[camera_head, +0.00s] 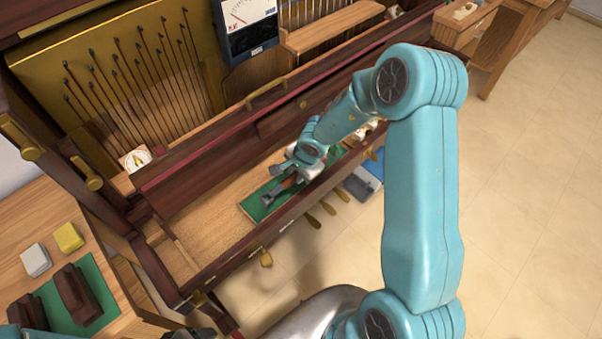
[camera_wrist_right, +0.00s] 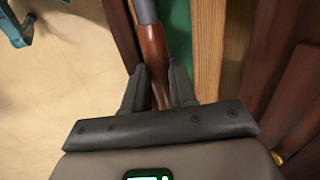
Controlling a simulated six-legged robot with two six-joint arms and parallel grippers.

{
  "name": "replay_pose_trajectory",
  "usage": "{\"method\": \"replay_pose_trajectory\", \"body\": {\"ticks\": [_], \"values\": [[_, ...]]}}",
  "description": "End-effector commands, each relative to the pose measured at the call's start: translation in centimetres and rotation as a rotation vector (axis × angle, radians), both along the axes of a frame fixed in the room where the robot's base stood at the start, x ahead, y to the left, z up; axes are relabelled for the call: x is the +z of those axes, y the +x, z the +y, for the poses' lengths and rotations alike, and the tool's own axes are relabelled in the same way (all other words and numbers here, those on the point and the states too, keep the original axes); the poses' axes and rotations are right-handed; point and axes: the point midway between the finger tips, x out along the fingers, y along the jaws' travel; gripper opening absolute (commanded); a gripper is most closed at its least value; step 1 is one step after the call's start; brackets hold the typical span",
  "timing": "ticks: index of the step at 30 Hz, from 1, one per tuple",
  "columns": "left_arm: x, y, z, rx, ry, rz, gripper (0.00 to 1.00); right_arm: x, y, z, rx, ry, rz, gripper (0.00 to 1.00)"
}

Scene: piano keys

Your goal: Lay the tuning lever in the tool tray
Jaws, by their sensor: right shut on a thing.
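The tuning lever (camera_head: 277,191) has a grey metal shaft and head and a red-brown wooden handle. My right gripper (camera_head: 296,173) is shut on that handle. The right wrist view shows the lever's handle (camera_wrist_right: 154,50) between the two fingers of the gripper (camera_wrist_right: 157,82), with the shaft running off the top edge. In the head view the lever lies over a green-lined strip (camera_head: 255,210) in the piano's wooden key bed, which looks like the tool tray. I cannot tell whether the lever touches the green lining.
Dark wooden rails (camera_head: 225,235) border the key bed in front and behind. A blue box (camera_head: 362,185) is beyond the front rail. A side table at left holds a yellow block (camera_head: 69,237), a white block (camera_head: 36,260) and dark brown blocks (camera_head: 78,295). Bare key bed (camera_head: 215,207) lies left of the green strip.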

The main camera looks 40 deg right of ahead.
Motion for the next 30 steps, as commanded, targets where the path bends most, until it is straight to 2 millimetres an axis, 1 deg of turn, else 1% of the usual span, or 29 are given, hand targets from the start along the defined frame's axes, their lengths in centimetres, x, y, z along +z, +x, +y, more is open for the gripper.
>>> {"method": "replay_pose_trajectory", "body": {"ticks": [1,15,24,30], "values": [[-1.1,0.0,0.0,0.0,0.0,0.0,0.64,-1.1,0.3,0.0,-0.001,0.0,-0.001,0.0],[-6.1,0.0,0.0,0.0,0.0,0.0,0.64,-5.9,2.2,0.2,0.001,0.0,-0.002,0.0],[-6.9,0.0,0.0,0.0,0.0,0.0,0.64,-7.7,2.2,0.1,-0.001,-0.001,-0.001,0.0],[-7.0,0.0,0.0,0.0,0.0,0.0,0.64,-8.0,2.2,0.1,0.0,-0.001,-0.002,0.0]]}}
